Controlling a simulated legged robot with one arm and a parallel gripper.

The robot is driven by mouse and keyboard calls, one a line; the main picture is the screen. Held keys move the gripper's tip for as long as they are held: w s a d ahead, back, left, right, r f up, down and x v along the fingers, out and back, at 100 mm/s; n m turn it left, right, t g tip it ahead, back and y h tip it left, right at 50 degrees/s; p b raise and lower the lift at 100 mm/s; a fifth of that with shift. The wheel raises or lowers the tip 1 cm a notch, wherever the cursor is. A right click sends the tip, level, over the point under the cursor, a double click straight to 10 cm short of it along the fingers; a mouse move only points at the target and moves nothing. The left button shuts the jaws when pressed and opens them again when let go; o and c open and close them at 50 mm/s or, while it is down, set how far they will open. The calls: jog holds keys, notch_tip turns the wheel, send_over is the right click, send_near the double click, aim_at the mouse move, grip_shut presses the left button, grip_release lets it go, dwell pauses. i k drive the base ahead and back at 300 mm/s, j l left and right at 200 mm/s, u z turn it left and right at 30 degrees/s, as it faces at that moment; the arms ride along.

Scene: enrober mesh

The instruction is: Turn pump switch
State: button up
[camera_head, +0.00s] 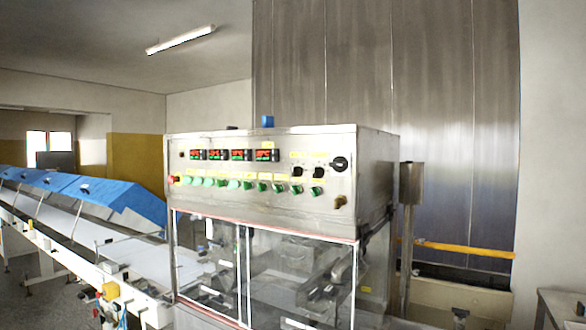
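The control panel (235,197) is on the front of a steel machine in the middle of the view. At its upper right are a large black rotary knob (339,163) and two smaller black switches, the left switch (297,171) and the right switch (318,172). The small yellow labels are too small to read, so I cannot tell which one is the pump switch. A row of green buttons (234,185) runs below the displays. My gripper is not in view, and nothing touches the panel.
Several red and green digital displays (241,155) line the panel's top. Clear guard windows (290,270) sit below it. A conveyor (110,245) with blue covers (125,201) extends left. A vertical steel post (410,215) and a yellow bar (465,248) are at the right.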

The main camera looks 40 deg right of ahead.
aim_at(233, 184)
jog(key=z, duration=1.3)
